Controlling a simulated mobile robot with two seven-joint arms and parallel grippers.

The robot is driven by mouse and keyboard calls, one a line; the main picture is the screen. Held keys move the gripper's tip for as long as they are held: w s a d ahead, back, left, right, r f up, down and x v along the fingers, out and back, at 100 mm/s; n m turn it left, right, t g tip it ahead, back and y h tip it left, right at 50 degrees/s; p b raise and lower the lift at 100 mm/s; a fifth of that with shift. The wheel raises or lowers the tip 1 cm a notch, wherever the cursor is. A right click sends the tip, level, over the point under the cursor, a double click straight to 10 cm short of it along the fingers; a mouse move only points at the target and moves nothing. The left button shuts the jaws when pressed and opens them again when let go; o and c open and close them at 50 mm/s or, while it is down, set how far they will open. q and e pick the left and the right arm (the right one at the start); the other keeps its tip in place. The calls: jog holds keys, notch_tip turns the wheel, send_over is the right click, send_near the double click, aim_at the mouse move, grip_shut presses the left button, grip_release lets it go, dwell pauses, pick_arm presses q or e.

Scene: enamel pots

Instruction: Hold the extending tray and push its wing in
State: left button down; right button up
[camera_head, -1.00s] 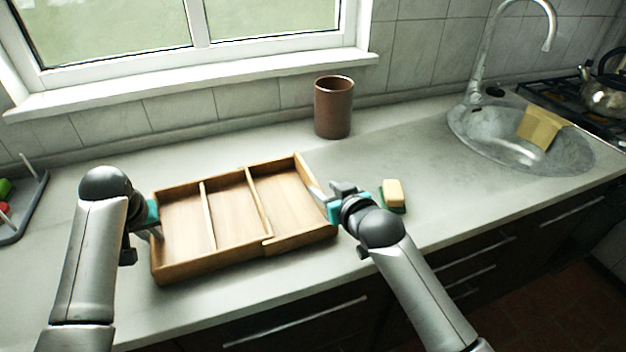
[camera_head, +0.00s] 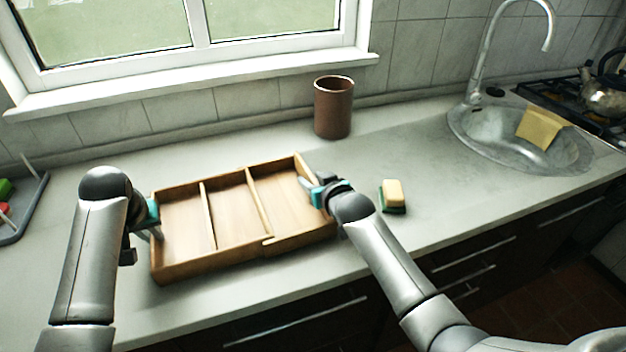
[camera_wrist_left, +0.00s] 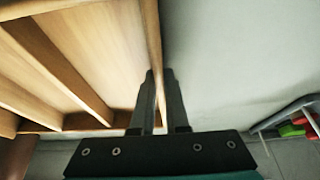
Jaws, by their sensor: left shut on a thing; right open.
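The wooden extending tray (camera_head: 205,265) lies on the counter with several compartments, and its wing (camera_head: 300,238) is the right-hand section. My left gripper (camera_head: 154,222) is shut on the tray's left wall; the left wrist view shows the fingers (camera_wrist_left: 158,105) on both sides of that wall (camera_wrist_left: 152,40). My right gripper (camera_head: 308,188) is open at the wing's right end wall, near its far part. The arm hides part of that wall, and I cannot tell whether the fingers touch it.
A brown cup (camera_head: 333,108) stands behind the tray by the wall. A sponge (camera_head: 393,194) lies right of my right gripper. The sink (camera_head: 470,135) holds a yellow cloth (camera_head: 541,127). A grey rack (camera_head: 30,205) is at far left.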

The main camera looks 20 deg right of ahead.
grip_shut()
dwell(0.3)
dwell(1.1)
